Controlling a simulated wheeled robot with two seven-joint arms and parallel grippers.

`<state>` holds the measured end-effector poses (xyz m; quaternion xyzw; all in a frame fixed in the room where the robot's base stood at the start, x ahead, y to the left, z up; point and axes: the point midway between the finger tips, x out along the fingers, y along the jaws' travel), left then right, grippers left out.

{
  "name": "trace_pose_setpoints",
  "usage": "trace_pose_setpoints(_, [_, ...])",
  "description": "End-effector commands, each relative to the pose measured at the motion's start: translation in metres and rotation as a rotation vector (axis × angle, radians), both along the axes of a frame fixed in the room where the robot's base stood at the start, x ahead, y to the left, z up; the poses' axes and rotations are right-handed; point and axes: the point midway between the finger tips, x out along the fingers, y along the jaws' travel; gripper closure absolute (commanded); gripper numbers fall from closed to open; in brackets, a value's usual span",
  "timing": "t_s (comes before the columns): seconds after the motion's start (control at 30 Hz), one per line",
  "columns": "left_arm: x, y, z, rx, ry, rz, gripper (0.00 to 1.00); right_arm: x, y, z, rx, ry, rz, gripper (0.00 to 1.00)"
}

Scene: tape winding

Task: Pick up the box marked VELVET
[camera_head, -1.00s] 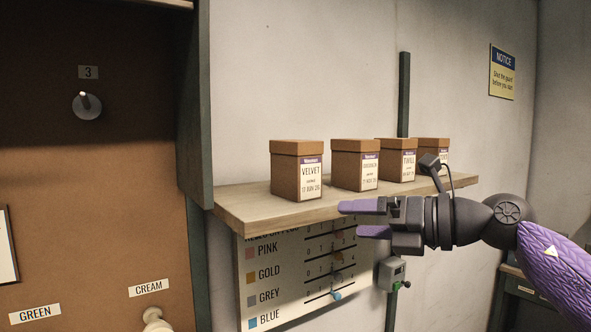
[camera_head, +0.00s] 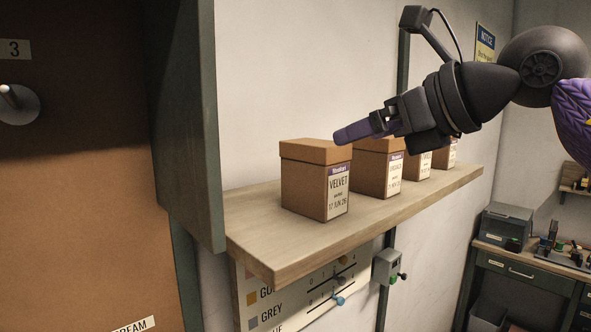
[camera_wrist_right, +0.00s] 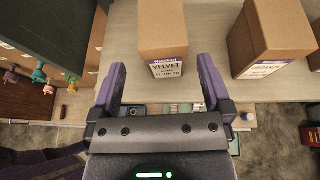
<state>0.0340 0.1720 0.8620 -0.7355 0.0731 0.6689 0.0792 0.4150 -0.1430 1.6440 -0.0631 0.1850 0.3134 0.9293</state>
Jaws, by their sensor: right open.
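The brown VELVET box (camera_head: 306,182) stands upright at the left end of the wooden shelf (camera_head: 262,245), its label facing the front. My right gripper (camera_head: 340,133) is above the shelf, close to the top right of the VELVET box. In the right wrist view the gripper (camera_wrist_right: 161,82) is open and empty. The VELVET box (camera_wrist_right: 166,35) lies ahead between the lines of its two purple fingers, apart from them or nearly so. My left gripper is not in view.
Several similar boxes stand in a row to the right; the nearest neighbour (camera_head: 376,172) also shows in the right wrist view (camera_wrist_right: 270,38). A green upright panel (camera_head: 185,130) borders the shelf's left end. A chart with sliders (camera_head: 300,300) hangs below.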

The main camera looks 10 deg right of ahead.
Motion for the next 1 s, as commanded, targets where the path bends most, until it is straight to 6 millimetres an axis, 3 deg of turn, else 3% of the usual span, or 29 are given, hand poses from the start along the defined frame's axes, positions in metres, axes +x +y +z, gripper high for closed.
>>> trace_pose_setpoints(0.4, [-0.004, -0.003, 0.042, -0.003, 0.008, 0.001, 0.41, 0.058, 0.041, -0.026, 0.001, 0.004, 0.002, 0.00])
trace_pose_setpoints(0.7, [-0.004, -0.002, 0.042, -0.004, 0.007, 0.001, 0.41, 0.067, 0.047, -0.036, 0.002, 0.002, 0.001, 0.00])
trace_pose_setpoints(0.77, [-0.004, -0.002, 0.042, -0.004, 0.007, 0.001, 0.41, 0.067, 0.047, -0.036, 0.002, 0.002, 0.001, 0.11])
trace_pose_setpoints(1.0, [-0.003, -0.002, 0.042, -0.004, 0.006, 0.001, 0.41, 0.067, 0.047, -0.036, 0.002, 0.002, 0.001, 0.61])
